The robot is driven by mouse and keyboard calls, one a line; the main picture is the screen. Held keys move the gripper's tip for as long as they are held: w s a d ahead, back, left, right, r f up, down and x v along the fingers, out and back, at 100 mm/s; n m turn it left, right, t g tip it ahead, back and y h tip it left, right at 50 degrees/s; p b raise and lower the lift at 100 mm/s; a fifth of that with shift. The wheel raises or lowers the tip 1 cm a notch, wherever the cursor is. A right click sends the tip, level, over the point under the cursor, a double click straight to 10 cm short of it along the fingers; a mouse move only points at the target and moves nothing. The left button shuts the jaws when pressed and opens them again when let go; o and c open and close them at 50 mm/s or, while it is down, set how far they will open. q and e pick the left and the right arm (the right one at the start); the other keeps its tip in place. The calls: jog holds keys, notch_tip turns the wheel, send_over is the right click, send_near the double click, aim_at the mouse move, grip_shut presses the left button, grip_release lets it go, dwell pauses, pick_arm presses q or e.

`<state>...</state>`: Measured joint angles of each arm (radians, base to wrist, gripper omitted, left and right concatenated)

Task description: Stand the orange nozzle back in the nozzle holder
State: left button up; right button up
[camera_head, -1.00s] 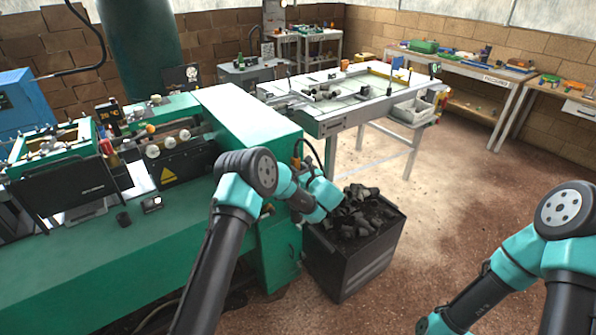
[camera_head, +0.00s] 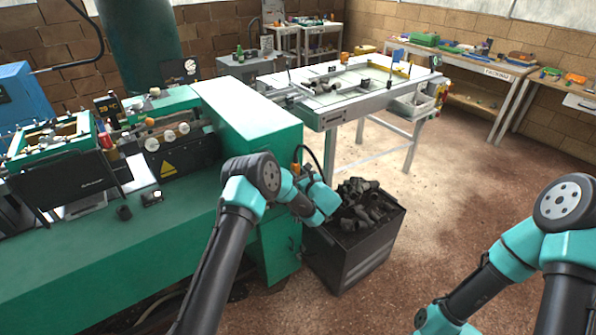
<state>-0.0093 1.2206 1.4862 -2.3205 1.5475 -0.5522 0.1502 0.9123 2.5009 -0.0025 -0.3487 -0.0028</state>
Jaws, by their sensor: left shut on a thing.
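A small orange piece, which I take to be the orange nozzle (camera_head: 295,167), shows at the right end of the green machine, with a black hose arching beside it. My left gripper (camera_head: 299,175) is shut on it. The fingers are small and partly hidden by my own wrist, so the exact grasp and the nozzle's tilt are unclear. I cannot make out the nozzle holder; contact between it and the nozzle cannot be judged. My right arm is at the lower right, and its gripper is outside the picture.
The green machine (camera_head: 100,250) fills the left side. A black bin (camera_head: 350,255) full of dark pieces stands against its right end, just below my left wrist. A white-topped table (camera_head: 345,117) is behind. The brown floor (camera_head: 470,215) is clear at right.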

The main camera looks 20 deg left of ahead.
pick_arm(q)
jog(key=shift+f, duration=2.15)
jog(key=shift+s+d, duration=0.2)
jog(key=shift+y, duration=0.3)
jog(key=shift+s+d+f, duration=0.2)
jog(key=shift+d+f, duration=0.05)
jog(key=shift+f, duration=0.25)
jog(key=shift+s+d+f, duration=0.15)
jog(key=shift+d+f, duration=0.05)
jog(key=shift+f, duration=0.75)
dwell(0.7)
jog(key=o, duration=1)
jog(key=shift+d, duration=0.1)
jog(key=v, duration=1.7)
jog(key=shift+s+f, duration=0.25)
